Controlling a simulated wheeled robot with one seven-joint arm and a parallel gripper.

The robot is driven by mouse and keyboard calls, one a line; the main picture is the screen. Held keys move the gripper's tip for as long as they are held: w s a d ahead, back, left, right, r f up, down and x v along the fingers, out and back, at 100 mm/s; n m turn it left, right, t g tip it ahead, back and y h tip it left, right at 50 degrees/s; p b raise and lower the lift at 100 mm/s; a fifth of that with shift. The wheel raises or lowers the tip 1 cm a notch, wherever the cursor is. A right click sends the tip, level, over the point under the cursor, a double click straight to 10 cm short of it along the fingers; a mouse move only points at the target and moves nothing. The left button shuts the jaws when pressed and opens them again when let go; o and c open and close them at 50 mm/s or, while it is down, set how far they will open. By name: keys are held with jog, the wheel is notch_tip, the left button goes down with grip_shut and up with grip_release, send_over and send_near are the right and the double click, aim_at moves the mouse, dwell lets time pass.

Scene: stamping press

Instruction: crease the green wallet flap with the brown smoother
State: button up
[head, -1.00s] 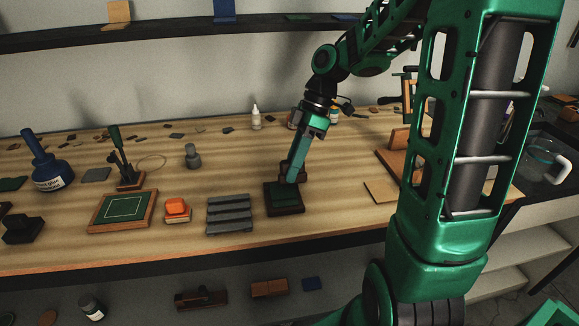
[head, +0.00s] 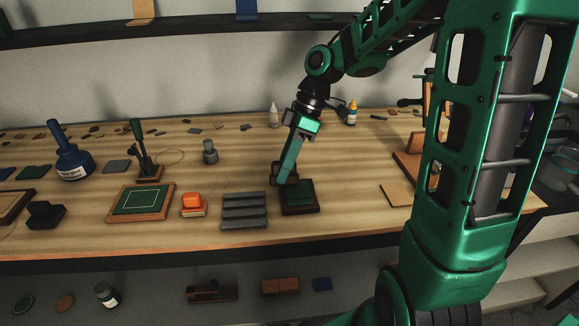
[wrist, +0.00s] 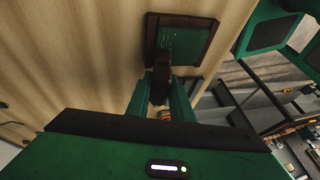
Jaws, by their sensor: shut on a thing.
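The green wallet (head: 298,191) lies in a dark brown square tray (head: 301,211) near the front of the bench. My gripper (head: 286,179) points down at the tray's back left corner. It is shut on the dark brown smoother (head: 278,174), which shows partly behind the fingers. In the wrist view the smoother (wrist: 161,84) sits between the green fingers, and its far end overlaps the near edge of the green wallet (wrist: 182,43). I cannot tell whether it touches the wallet. The fingers hide part of the smoother.
A grey ridged block (head: 244,210) stands just left of the tray. Farther left are an orange-topped block (head: 193,204) and a green framed board (head: 141,202). A wooden piece (head: 397,194) lies to the right. The wood in front of the tray is clear.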

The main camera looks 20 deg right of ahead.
jog(key=shift+a, duration=0.15)
jog(key=shift+w+d+r, duration=0.1)
jog(key=shift+w+r, duration=0.15)
jog(key=shift+r, duration=0.7)
jog(key=shift+w+d+r, duration=0.1)
jog(key=shift+w+r, duration=0.1)
jog(key=shift+r, duration=0.8)
jog(key=shift+w+d+r, duration=0.1)
jog(key=shift+w+r, duration=0.15)
jog(key=shift+r, duration=0.7)
jog(key=r, duration=0.3)
jog(key=shift+w, duration=0.4)
jog(key=shift+d, duration=0.1)
